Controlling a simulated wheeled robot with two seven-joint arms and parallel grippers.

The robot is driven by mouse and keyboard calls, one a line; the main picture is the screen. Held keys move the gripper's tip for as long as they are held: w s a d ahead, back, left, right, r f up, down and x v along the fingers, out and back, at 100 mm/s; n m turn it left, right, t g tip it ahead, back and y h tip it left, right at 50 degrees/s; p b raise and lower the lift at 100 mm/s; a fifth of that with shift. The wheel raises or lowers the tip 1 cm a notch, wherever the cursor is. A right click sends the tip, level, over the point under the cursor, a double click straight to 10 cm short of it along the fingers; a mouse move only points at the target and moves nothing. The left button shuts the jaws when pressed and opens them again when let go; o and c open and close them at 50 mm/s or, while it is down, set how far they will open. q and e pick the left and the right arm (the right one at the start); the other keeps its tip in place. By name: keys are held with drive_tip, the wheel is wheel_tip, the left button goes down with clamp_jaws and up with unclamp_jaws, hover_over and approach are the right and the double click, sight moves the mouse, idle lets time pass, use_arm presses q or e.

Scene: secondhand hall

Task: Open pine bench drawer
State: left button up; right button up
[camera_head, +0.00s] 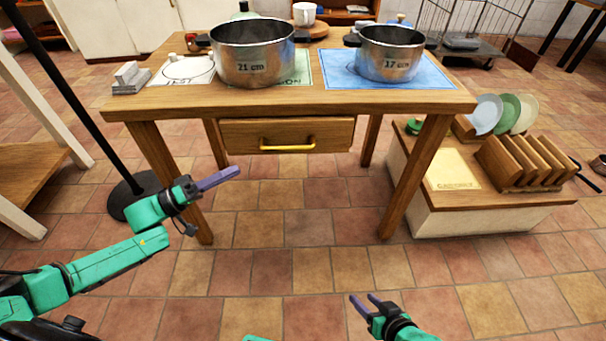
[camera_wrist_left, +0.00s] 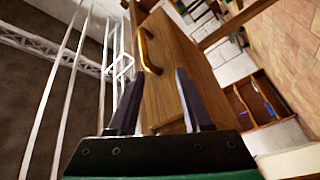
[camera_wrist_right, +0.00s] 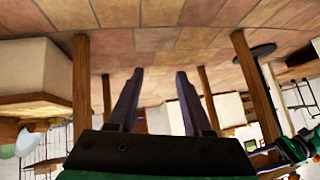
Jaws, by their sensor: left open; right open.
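The pine bench (camera_head: 300,97) stands ahead in the head view, with its wooden drawer (camera_head: 255,135) under the top. The drawer front looks closed or nearly so; I cannot tell exactly. A yellow bar handle (camera_head: 288,148) runs across the front, and it also shows in the left wrist view (camera_wrist_left: 149,50). My left gripper (camera_head: 232,172) is open and empty, in front of the drawer, to the left of and below the handle, apart from it. My right gripper (camera_head: 362,299) is open and empty, low over the floor, well in front of the bench.
Two steel pots (camera_head: 252,66) (camera_head: 390,64) stand on the bench top. A low unit (camera_head: 490,200) with a plate rack (camera_head: 533,165) stands at the right. A black pole on a round base (camera_head: 115,203) stands left of the bench. The tiled floor in front is clear.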

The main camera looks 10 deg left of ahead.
sight(288, 149)
use_arm(q)
drive_tip(key=w+d+r+b, duration=0.1)
drive_tip(key=w+d, duration=0.1)
drive_tip(key=d, duration=0.2)
drive_tip(key=w+d+r+g+h, duration=0.1)
drive_tip(key=w+d, duration=0.1)
drive_tip(key=d, duration=0.2)
drive_tip(key=w+d+r+h+b, duration=0.1)
drive_tip(key=w+d+r, duration=0.1)
drive_tip(key=d, duration=0.2)
drive_tip(key=shift+w+d+b, duration=0.1)
drive_tip(key=shift+d+b, duration=0.1)
drive_tip(key=shift+b, duration=0.1)
drive_tip(key=shift+w+d+r+g, duration=0.2)
drive_tip(key=shift+w+d+g, duration=0.1)
drive_tip(key=shift+d, duration=0.15)
clamp_jaws()
use_arm(e)
drive_tip(key=a+t, duration=0.1)
drive_tip(key=a+t+y, duration=0.1)
drive_tip(key=a+m+t, duration=0.1)
drive_tip(key=a, duration=0.1)
drive_tip(key=shift+w+f+t+y, duration=0.2)
drive_tip(key=shift+w+t+y, duration=0.1)
drive_tip(key=shift+w+y, duration=0.1)
